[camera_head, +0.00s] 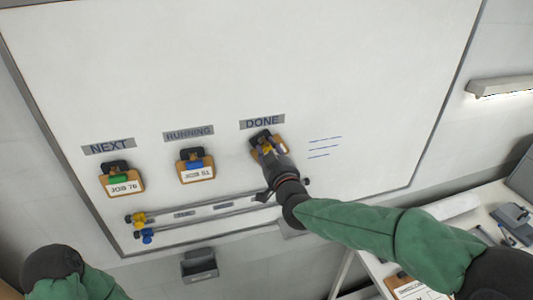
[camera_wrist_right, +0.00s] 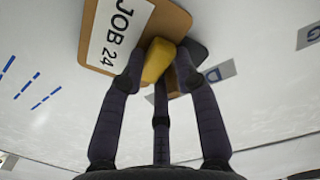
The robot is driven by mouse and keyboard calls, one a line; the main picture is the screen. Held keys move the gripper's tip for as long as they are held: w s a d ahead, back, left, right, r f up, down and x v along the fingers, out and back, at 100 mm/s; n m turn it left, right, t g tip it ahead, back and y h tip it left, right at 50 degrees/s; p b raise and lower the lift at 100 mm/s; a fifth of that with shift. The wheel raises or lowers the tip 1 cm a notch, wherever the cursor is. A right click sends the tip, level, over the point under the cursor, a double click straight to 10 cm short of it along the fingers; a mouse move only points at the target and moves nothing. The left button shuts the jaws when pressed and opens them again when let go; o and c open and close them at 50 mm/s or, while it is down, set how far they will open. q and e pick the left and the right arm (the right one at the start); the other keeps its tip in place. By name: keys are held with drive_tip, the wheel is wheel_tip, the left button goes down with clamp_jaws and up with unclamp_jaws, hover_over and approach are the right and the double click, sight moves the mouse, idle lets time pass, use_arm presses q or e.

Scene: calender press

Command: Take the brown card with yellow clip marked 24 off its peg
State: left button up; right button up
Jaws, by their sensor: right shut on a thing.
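The brown card marked JOB 24 (camera_head: 257,151) is under the DONE label on the whiteboard, partly hidden by my right gripper (camera_head: 268,150). In the right wrist view the card (camera_wrist_right: 170,20) shows its white JOB 24 label and its yellow clip (camera_wrist_right: 158,60). My right gripper (camera_wrist_right: 158,75) is shut on the yellow clip, with fingertips on either side of it. A black piece behind the clip is partly hidden, so I cannot tell whether the card is still on its peg. My left arm shows at the lower left, but its gripper is not in view.
Card JOB 76 (camera_head: 122,181) with a green clip hangs under NEXT, and card JOB 51 (camera_head: 196,167) with a blue clip under RUNNING. A rail (camera_head: 200,212) runs below them. A grey box (camera_head: 199,264) is under the board. A white table (camera_head: 475,222) stands at right.

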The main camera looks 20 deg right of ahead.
drive_tip(key=shift+r, duration=0.3)
drive_tip(key=shift+r+b, duration=0.3)
drive_tip(key=shift+r, duration=0.05)
drive_tip(key=shift+s, duration=0.55)
clamp_jaws()
drive_tip(key=s, duration=1.7)
drive_tip(key=shift+d+f, duration=0.15)
drive_tip(key=shift+f, duration=0.05)
drive_tip(key=shift+r+p, duration=0.35)
